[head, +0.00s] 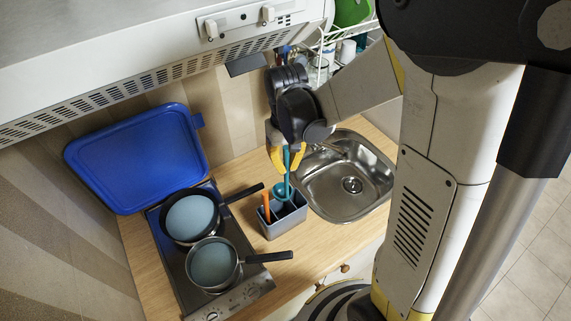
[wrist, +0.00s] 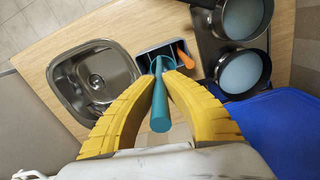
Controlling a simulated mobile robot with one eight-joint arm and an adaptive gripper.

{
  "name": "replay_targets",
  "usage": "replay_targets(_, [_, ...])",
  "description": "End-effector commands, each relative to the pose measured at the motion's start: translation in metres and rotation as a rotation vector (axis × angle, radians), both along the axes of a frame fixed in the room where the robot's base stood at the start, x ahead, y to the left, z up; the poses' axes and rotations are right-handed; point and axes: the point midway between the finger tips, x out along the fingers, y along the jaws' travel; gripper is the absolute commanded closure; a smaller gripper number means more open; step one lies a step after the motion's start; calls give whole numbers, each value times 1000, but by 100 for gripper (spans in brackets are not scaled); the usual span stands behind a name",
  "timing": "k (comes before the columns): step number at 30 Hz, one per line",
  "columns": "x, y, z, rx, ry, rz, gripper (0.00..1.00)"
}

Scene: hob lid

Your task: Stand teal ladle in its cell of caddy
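The teal ladle (head: 287,178) is upright with its bowl downward. My gripper (head: 288,160) is shut on its handle; in the wrist view the yellow fingers (wrist: 162,82) press on it from both sides, and the handle end (wrist: 160,118) points at the camera. The grey caddy (head: 284,227) stands on the wooden counter between sink and hob. The ladle bowl (head: 281,190) is at the caddy's far side, over or at its opening; I cannot tell whether it is below the rim. An orange-handled utensil (head: 266,206) stands in the caddy's left part in the head view.
The steel sink (head: 345,190) is right of the caddy. Two pans, a black one (head: 192,216) and a steel one (head: 213,264), sit on the hob with handles pointing toward the caddy. The blue hob lid (head: 135,155) stands raised behind. A dish rack (head: 345,45) is at the back.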

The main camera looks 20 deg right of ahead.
Motion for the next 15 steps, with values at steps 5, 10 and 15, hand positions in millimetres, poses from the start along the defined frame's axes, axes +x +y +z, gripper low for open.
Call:
replay_targets(5, [0,0,-19,0,0,0,100])
replay_targets(10, [0,0,-34,0,0,0,100])
replay_targets(15, [0,0,-49,0,0,0,100])
